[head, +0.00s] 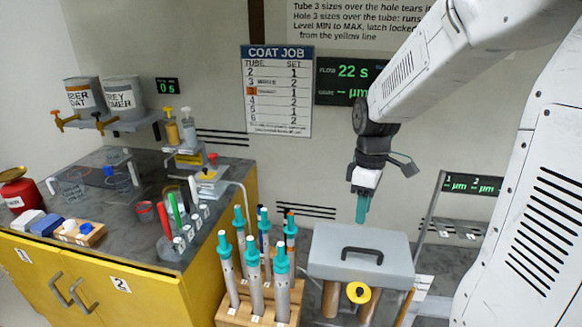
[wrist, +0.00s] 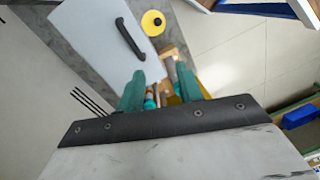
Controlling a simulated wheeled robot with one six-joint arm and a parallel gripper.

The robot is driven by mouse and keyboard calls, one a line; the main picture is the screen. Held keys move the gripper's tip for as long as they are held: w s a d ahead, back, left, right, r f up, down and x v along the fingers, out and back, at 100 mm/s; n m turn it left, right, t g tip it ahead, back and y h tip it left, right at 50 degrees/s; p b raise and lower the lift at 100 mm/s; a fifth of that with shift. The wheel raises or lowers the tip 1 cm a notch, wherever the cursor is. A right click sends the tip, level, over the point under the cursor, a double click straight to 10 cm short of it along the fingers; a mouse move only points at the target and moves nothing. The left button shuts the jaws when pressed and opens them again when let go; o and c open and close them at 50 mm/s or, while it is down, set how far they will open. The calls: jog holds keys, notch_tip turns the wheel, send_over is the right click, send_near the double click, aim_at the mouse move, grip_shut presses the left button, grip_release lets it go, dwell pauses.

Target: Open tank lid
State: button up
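The tank lid (head: 335,248) is a light grey slab with a dark arched handle (head: 362,253). It lies flat over the tank at the right of the head view. In the wrist view the lid (wrist: 82,45) and its handle (wrist: 130,40) show at the upper left. My gripper (head: 362,208) hangs above the lid's back part, pointing down and apart from the handle. In the wrist view my gripper (wrist: 158,90) has its two teal fingers spread, with nothing held between them. The tank's inside is hidden by the lid.
A wooden rack (head: 243,314) of teal-topped tubes stands left of the tank. A yellow cabinet (head: 150,295) with a cluttered grey top is at left. A sloped frame (head: 430,215) stands right of the tank.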

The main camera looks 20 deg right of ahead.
jog(key=s+a+r+m+t, duration=0.1)
jog(key=s+a+r+m, duration=0.3)
jog(key=s, duration=0.4)
jog(key=s+a+r+m+t, duration=0.1)
jog(key=s+a+r+m, duration=0.3)
jog(key=s, duration=0.5)
jog(key=shift+a+r+m+h, duration=0.2)
jog(key=shift+a+m+h, duration=0.15)
jog(key=shift+a, duration=0.45)
jog(key=shift+s+a+r, duration=0.1)
jog(key=shift+a+r, duration=0.05)
jog(key=shift+r, duration=0.1)
jog(key=shift+c, duration=0.7)
jog(key=shift+a+r+t, duration=0.15)
jog(key=shift+t, duration=0.15)
grip_shut()
jog(key=shift+a, duration=0.1)
